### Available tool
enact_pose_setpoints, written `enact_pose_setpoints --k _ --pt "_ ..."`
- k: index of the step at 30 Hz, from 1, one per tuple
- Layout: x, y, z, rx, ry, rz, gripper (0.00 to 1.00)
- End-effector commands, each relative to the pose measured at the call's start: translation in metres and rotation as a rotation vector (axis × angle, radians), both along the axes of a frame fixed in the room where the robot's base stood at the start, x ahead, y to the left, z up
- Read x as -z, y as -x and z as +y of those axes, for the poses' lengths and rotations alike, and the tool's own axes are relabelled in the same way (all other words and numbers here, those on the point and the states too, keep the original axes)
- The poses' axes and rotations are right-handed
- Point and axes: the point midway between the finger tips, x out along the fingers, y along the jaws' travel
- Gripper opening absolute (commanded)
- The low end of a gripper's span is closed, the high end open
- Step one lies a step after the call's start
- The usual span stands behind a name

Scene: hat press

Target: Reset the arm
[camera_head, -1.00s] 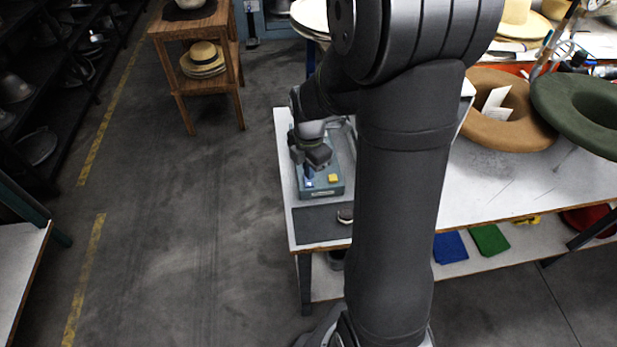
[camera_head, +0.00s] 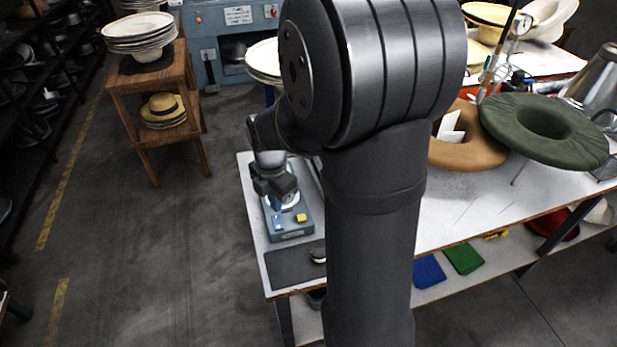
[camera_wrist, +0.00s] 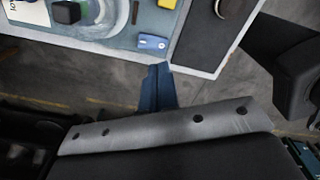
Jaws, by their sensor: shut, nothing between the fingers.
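My gripper (camera_head: 274,188) shows in the head view at the end of my arm, above the grey-blue button box (camera_head: 291,234) on the left end of the white workbench (camera_head: 251,205). It is shut and empty. The box has a blue button (camera_head: 278,222) and a yellow button (camera_head: 301,217), both clear of the gripper in this view. The wrist view shows the blue button (camera_wrist: 153,42) near the top, with part of the box around it. My large upper arm hides the middle of the bench in the head view.
A wooden stand (camera_head: 146,80) with hats is at back left, near a blue machine (camera_head: 205,38).

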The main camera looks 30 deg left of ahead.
Motion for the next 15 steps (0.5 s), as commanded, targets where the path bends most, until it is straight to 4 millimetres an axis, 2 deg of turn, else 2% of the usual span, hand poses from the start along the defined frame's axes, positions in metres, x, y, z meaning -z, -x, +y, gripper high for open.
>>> enact_pose_setpoints --k 9,15 --pt "0.043 0.001 -0.001 0.0 0.004 0.003 0.0" --pt "0.063 0.0 0.0 0.0 0.002 0.001 0.0"
